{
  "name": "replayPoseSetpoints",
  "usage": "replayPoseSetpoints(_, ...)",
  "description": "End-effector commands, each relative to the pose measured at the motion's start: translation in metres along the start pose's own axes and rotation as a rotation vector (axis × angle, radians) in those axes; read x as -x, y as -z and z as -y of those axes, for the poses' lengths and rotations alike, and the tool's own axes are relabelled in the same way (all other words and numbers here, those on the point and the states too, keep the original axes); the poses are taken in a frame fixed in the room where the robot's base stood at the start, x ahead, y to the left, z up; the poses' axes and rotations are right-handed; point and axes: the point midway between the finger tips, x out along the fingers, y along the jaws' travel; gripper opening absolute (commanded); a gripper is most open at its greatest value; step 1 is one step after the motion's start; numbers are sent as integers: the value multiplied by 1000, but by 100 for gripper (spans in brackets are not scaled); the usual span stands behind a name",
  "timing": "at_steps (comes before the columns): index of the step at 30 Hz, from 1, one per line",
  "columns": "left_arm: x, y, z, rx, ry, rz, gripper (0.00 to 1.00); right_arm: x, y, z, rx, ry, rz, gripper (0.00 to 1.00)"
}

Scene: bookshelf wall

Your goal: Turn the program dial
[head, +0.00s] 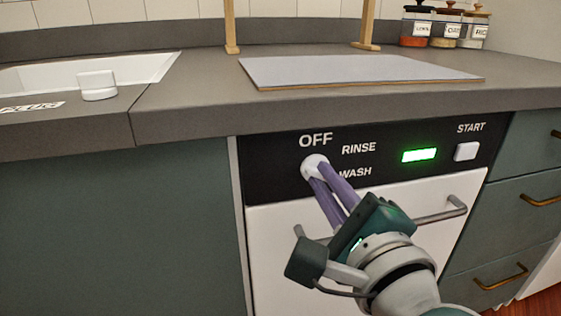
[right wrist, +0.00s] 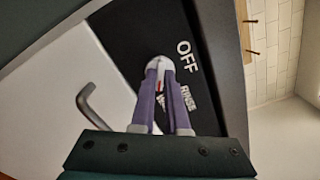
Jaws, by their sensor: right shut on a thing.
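The program dial (head: 314,165) is a white round knob on the dishwasher's black control panel (head: 275,175). The words OFF, RINSE and WASH are printed around it. My right gripper (head: 316,178) is shut on the dial, with its purple fingers on the knob's sides. In the right wrist view the fingers close on the white dial (right wrist: 160,62) beside the word OFF. The fingers cover part of the knob, so I cannot tell which word it points to. My left gripper is not in view.
A lit green display (head: 419,155) and a white START button (head: 466,151) sit to the right on the panel. The dishwasher's bar handle (head: 440,214) is below, close to my right gripper. The grey countertop (head: 190,103) overhangs the panel.

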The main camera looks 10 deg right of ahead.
Motion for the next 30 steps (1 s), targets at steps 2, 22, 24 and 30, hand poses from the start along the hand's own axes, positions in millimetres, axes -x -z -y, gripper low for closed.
replayPoseSetpoints(2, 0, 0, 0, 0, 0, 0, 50, 0, 0, 0, 0, 0, 0, 0)
replayPoseSetpoints(22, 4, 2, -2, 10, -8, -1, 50, 0, -1, 1, 69, 0, -1, 0)
replayPoseSetpoints(24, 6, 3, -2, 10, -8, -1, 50, 0, -1, 1, 106, 0, -1, 0)
replayPoseSetpoints(30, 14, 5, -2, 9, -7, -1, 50, 0, -1, 2, 260, 0, -2, 0)
